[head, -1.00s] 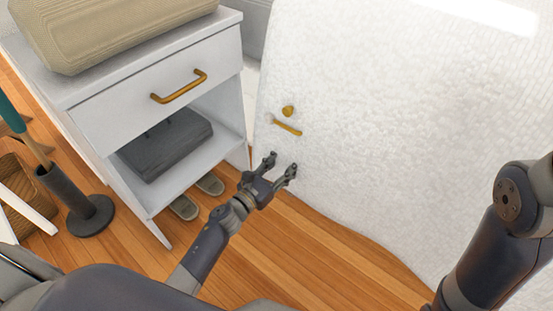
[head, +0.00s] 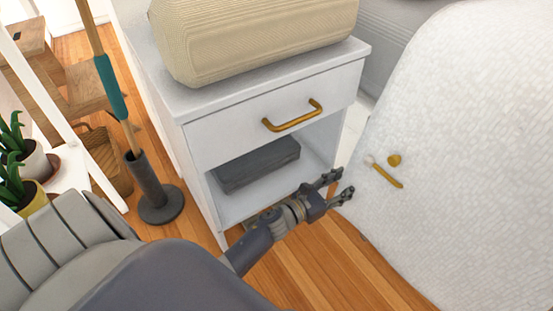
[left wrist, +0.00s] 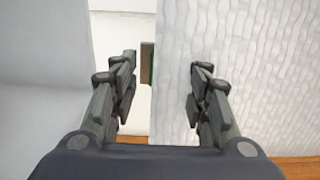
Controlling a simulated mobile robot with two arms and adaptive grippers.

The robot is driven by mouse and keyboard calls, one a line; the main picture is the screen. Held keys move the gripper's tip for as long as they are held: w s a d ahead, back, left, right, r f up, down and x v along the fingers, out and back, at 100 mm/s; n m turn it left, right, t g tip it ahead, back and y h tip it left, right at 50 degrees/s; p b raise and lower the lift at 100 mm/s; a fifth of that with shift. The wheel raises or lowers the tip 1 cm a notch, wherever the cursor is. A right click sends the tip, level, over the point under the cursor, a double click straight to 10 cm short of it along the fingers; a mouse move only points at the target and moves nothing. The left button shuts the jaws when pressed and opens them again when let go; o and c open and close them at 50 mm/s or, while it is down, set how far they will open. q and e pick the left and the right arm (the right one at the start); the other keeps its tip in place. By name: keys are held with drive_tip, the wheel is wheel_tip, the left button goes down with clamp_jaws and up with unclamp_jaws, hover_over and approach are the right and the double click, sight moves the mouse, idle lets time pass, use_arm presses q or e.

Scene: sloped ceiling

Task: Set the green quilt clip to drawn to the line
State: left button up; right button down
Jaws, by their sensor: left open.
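The white quilt (head: 450,130) hangs at the right, its near edge beside the nightstand. On it are a yellow knob (head: 394,160) and a slanted yellow bar (head: 386,174) with a pale end. I see no green clip in the head view. In the left wrist view, a narrow dark green and brown sliver (left wrist: 146,65) shows at the edge of the quilt (left wrist: 235,60); I cannot tell whether it is the clip. My left gripper (head: 343,182) is open and empty, low between nightstand and quilt. Its fingers (left wrist: 163,80) stand apart, the sliver beyond them. My right gripper is not in view.
The white nightstand (head: 200,150) has a brass handle (head: 292,116), a beige ribbed object (head: 255,35) on top and a dark grey box (head: 257,165) on its shelf. A dark stand (head: 160,208) holds a pole at the left. Wooden floor shows below the quilt.

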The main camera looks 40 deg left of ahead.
use_arm(q)
drive_tip(key=p+v, duration=0.3)
drive_tip(key=v, duration=0.8)
drive_tip(key=s+d+r+n+g+y+p, duration=0.2)
drive_tip(key=s+n+p, duration=0.8)
drive_tip(key=n+p, duration=0.6)
drive_tip(key=s+d+r+n+g+y+p, duration=0.1)
drive_tip(key=s+d+r+n+g+p, duration=0.2)
drive_tip(key=s+n+g+p, duration=0.3)
drive_tip(key=s+d+n+p, duration=0.1)
drive_tip(key=s+n+p, duration=0.4)
drive_tip(key=n+p, duration=0.6)
drive_tip(key=shift+s+d+y+p, duration=0.35)
drive_tip(key=shift+y+p, duration=0.05)
drive_tip(key=shift+p, duration=0.55)
drive_tip(key=shift+c, duration=0.2)
